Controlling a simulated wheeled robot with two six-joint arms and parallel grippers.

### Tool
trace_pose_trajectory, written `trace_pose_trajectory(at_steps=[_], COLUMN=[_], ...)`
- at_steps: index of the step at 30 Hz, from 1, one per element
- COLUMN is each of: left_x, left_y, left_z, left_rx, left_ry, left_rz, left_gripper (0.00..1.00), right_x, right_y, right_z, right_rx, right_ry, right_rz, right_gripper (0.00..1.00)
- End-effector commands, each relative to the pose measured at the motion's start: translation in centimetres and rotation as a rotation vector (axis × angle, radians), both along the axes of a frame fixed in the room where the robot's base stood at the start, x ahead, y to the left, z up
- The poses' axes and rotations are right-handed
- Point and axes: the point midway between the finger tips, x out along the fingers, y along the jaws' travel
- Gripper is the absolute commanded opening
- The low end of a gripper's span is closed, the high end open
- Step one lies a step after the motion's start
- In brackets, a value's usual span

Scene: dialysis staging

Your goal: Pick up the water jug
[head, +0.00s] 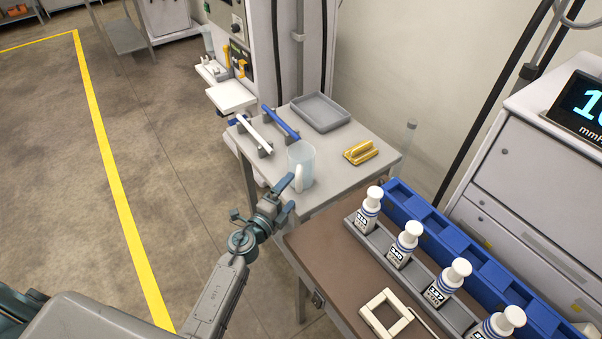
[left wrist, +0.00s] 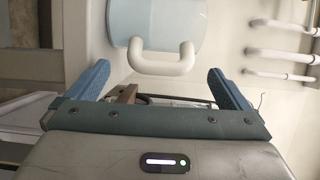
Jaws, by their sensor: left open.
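The water jug (head: 302,162) is a translucent pale blue container with a white handle, upright near the front edge of the grey side table. My left gripper (head: 288,196) is just in front of the jug on its near side, with its fingers apart. In the left wrist view the jug (left wrist: 158,20) shows at the top, and its white handle (left wrist: 160,66) lies ahead of and between the blue fingertips of my gripper (left wrist: 158,78). The fingers look clear of the handle. My right gripper is not in view.
A brown table (head: 335,262) with several white-capped bottles stands at the right. Open floor lies left.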

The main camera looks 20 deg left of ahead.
Motion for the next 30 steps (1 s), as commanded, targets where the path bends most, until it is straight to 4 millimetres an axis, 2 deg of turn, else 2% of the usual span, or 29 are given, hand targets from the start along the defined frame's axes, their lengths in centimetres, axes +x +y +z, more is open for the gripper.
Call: trace_pose_trajectory(at_steps=[10, 20, 27, 29, 30], left_x=[4.5, 5.1, 5.1, 5.1, 5.2], left_y=[-0.8, -1.0, -1.0, -1.0, -1.0], left_z=[0.1, 0.0, 0.0, 0.0, 0.2], left_rx=[-0.002, -0.001, -0.001, -0.001, 0.0], left_ry=[0.001, 0.001, 0.001, 0.001, -0.001], left_rz=[0.001, 0.001, 0.001, 0.001, 0.001], left_gripper=[1.0, 1.0, 0.53, 0.41, 0.39], right_x=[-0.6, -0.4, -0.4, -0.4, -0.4], right_y=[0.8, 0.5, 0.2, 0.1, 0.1], right_z=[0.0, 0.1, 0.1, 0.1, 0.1], right_rx=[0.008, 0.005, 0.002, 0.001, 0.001], right_ry=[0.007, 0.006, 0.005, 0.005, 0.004], right_rz=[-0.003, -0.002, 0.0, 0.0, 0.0], right_gripper=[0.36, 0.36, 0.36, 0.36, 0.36])
